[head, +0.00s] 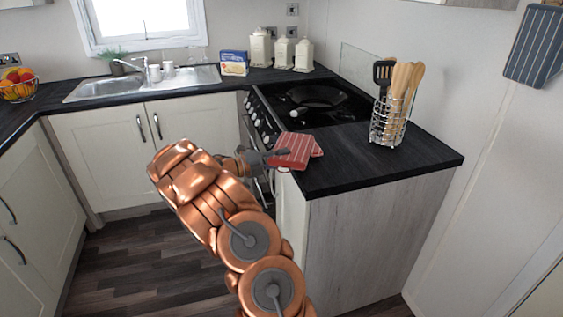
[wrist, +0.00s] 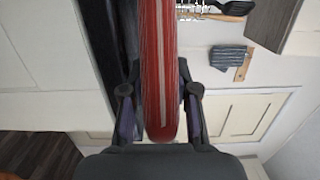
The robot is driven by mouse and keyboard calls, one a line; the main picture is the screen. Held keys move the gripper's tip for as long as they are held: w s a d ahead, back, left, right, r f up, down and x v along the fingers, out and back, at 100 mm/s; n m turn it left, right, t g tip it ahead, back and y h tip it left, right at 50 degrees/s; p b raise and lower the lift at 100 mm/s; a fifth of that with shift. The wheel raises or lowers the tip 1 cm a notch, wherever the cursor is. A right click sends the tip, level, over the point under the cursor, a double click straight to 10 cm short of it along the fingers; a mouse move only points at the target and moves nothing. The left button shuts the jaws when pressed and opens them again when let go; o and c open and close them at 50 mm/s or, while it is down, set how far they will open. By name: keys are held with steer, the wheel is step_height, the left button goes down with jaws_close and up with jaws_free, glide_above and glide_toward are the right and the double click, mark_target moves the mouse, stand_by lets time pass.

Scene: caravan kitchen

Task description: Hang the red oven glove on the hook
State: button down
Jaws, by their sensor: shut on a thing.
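The red oven glove (head: 297,146), with pale stripes, shows in the head view at the front left corner of the dark counter. My gripper (head: 279,156) is at its left end. In the wrist view the red glove (wrist: 158,65) runs edge-on between the two fingers of my gripper (wrist: 158,103), which are closed on it. I cannot tell whether the glove touches the counter. A dark striped cloth (head: 536,45) hangs on the right wall; a similar one (wrist: 231,58) shows in the wrist view beside a small wooden piece (wrist: 244,66). No hook is clearly visible.
A wire utensil holder (head: 388,126) with wooden spoons and a black spatula stands on the counter (head: 365,168) right of the glove. A black pan (head: 316,96) sits on the stove behind. The wall right of the counter is mostly bare.

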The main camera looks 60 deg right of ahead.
steer(key=shift+f+p, duration=0.35)
steer(key=shift+p, duration=0.3)
steer(key=shift+f, duration=0.55)
steer(key=shift+p, duration=0.3)
steer(key=c, duration=0.9)
jaws_free()
steer(key=shift+f, duration=0.15)
steer(key=shift+o, duration=0.2)
steer(key=shift+f+b, duration=0.35)
steer(key=shift+b, duration=0.9)
steer(key=v, duration=0.8)
steer(key=shift+r, duration=0.4)
steer(key=shift+s, duration=0.1)
